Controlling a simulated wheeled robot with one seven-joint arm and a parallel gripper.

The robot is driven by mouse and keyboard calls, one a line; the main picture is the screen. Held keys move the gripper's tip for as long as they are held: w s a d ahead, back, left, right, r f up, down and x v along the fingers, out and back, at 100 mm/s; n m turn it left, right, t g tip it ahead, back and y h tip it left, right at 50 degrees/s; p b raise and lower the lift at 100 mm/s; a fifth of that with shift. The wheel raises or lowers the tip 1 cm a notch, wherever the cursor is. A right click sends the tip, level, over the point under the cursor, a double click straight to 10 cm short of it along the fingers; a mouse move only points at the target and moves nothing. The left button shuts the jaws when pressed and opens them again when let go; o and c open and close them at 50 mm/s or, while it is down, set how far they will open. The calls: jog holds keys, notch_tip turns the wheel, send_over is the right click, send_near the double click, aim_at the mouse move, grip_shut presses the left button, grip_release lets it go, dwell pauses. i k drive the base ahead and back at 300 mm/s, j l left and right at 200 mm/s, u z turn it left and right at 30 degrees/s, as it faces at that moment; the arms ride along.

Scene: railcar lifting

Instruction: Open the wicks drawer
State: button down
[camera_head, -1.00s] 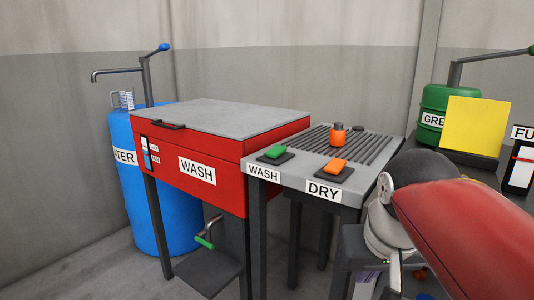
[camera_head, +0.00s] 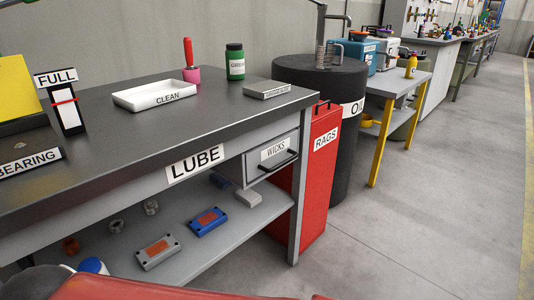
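The wicks drawer (camera_head: 272,158) is a grey box front labelled WICKS, under the right end of the dark lube bench (camera_head: 150,150). It looks shut, its front about level with the bench side. Its black bar handle (camera_head: 279,161) runs across the front. A red part of my arm shows along the bottom edge of the picture, well below and left of the drawer. My gripper is not in view.
A red RAGS bin (camera_head: 316,175) stands just right of the drawer, with a black OIL drum (camera_head: 345,120) behind it. A white CLEAN tray (camera_head: 155,93) is on the bench. Several blocks lie on the lower shelf (camera_head: 130,258). The floor at right (camera_head: 430,210) is clear.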

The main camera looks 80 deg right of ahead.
aim_at(268, 157)
jog(key=z, duration=2.75)
